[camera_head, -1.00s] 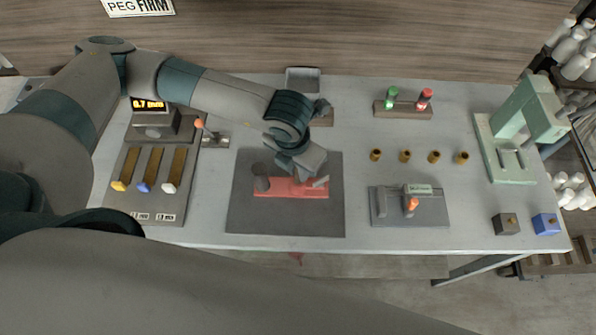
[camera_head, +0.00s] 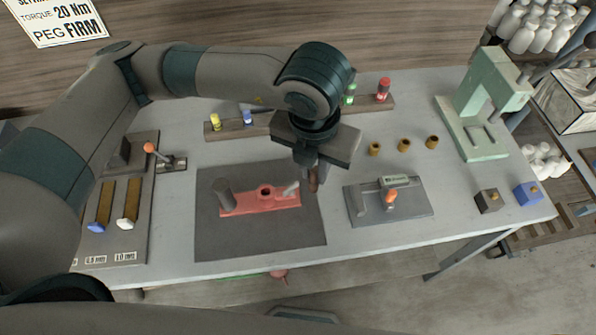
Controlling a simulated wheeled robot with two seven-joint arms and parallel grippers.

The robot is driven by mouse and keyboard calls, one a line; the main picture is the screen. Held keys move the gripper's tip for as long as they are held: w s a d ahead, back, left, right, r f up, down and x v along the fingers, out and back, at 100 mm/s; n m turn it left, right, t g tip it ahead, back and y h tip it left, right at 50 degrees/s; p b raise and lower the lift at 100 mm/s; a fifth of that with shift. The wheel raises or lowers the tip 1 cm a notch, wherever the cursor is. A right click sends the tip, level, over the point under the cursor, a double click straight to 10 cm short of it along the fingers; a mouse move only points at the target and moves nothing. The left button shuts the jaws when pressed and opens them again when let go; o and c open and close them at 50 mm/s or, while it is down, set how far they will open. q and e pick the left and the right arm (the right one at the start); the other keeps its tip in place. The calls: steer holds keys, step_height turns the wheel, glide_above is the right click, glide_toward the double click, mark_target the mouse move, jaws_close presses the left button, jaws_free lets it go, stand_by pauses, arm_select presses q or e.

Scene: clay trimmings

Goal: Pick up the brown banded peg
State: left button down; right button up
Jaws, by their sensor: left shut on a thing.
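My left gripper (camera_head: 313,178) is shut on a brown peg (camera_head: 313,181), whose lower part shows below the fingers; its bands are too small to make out. It hangs just right of the red fixture (camera_head: 235,205) and above the table's middle. The peg rack (camera_head: 222,133) runs behind my gripper, which hides its middle part. Yellow (camera_head: 215,122), blue (camera_head: 248,117), green (camera_head: 349,95) and red (camera_head: 383,90) pegs stand in it. My right gripper is not in view.
The red fixture, with a dark hole and a grey post (camera_head: 223,193), is on a dark mat (camera_head: 260,235). A grey plate with an orange-tipped lever (camera_head: 391,195), brass bushings (camera_head: 404,145) and a green press (camera_head: 470,138) stand to the right.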

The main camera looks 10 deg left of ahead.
arm_select(q)
steer(key=shift+d+r, duration=0.2)
steer(key=shift+d, duration=0.15)
steer(key=shift+a, duration=0.1)
stand_by(0.4)
